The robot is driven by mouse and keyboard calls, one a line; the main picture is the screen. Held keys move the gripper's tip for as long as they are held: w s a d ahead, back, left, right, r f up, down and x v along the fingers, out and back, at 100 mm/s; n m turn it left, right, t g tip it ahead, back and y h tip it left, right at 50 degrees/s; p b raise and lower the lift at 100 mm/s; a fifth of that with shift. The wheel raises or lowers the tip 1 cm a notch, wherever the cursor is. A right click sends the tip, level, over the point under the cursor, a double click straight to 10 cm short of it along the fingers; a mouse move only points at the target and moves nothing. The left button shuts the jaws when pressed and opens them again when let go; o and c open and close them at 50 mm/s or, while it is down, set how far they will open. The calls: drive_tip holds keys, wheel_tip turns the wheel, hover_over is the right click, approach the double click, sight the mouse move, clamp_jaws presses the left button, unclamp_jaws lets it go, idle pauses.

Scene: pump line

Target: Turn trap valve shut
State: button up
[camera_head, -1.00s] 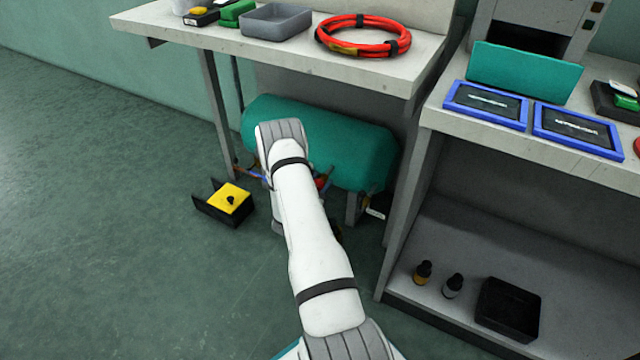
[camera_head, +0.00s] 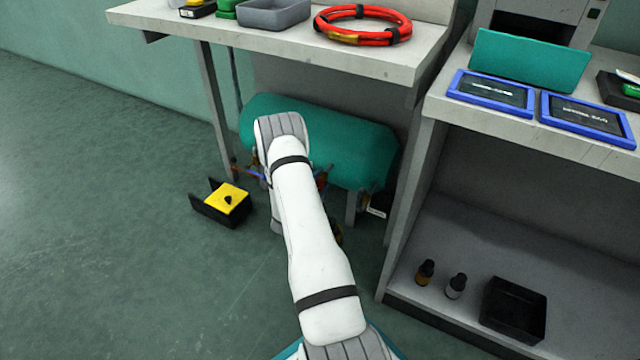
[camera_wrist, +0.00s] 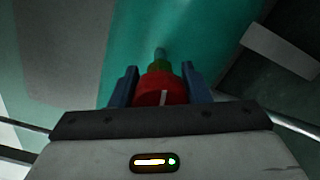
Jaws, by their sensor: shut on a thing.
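The trap valve has a red round knob (camera_wrist: 160,88) with a white mark on its face, seen in the wrist view. In the head view the tank (camera_head: 340,145) lies under the workbench. My arm hides the gripper and most of the valve there.
A black holder with a yellow block (camera_head: 227,199) stands on the floor left of the tank. The workbench (camera_head: 290,50) overhangs the tank, with a leg on the left. A shelf unit on the right carries two small bottles (camera_head: 425,272) and a black bin (camera_head: 513,310).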

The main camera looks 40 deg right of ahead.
drive_tip(key=shift+s+f+m+b, duration=0.15)
drive_tip(key=shift+m+b, duration=0.2)
drive_tip(key=shift+m, duration=1.15)
drive_tip(key=o, duration=1)
drive_tip(key=shift+c, duration=0.2)
drive_tip(key=p+v, duration=0.3)
drive_tip(key=v, duration=0.4)
drive_tip(key=shift+a, duration=0.4)
drive_tip(key=shift+s, duration=0.15)
